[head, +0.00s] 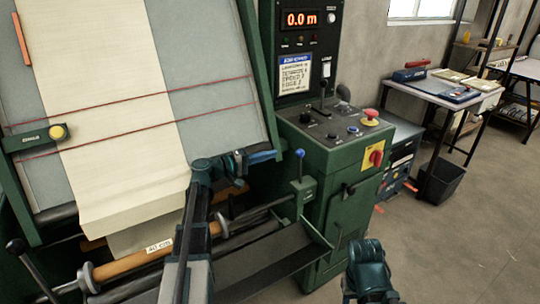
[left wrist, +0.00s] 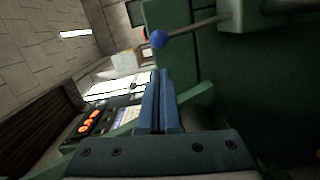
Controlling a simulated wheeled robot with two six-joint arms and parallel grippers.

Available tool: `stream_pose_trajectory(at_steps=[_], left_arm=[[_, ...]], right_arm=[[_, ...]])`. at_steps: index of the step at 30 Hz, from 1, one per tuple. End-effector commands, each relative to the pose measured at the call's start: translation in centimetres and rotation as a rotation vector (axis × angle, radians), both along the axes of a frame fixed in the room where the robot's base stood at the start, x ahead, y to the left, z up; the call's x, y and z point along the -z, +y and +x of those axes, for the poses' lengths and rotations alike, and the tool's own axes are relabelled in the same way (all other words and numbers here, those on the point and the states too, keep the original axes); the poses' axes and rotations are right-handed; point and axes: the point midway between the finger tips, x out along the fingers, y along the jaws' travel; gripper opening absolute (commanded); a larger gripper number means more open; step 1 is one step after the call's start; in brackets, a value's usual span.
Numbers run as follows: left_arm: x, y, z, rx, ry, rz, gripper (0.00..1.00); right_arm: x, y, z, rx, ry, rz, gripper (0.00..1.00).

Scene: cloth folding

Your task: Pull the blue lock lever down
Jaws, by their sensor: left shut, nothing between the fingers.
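The blue lock lever (head: 299,153) is a thin rod with a blue ball on top. It stands roughly upright from a green block on the machine's right side. In the left wrist view the blue knob (left wrist: 158,39) lies just beyond the fingertips, and its rod runs right to a green block. My left gripper (head: 275,155) points right and is shut and empty, close to the left of the knob. Its fingers (left wrist: 157,73) are pressed together in the left wrist view. A gap to the knob seems to show. No fingers of my right gripper show.
The green control cabinet (head: 345,165) stands right of the lever, with a red mushroom button (head: 371,115) and black joystick (head: 322,95). Cream cloth (head: 115,110) hangs over the sloped panel. A roller (head: 135,264) lies below. The floor at the right is open.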

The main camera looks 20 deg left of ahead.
Motion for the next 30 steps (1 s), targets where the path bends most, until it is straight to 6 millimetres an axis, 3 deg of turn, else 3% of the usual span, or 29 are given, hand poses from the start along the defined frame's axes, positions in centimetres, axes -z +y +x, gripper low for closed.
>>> stream_pose_trajectory(at_steps=[6,12,30], left_arm=[[0.1,-2.7,3.0,0.003,0.0,0.0,0.0],[0.1,-4.3,4.7,0.001,0.0,0.0,0.0],[0.1,-5.0,5.2,0.0,-0.003,0.005,0.0]], right_arm=[[0.1,0.0,0.0,0.0,0.0,0.0,0.5],[0.1,0.0,0.0,0.0,0.0,0.0,0.5],[0.0,0.0,0.0,0.0,0.0,0.0,0.5]])
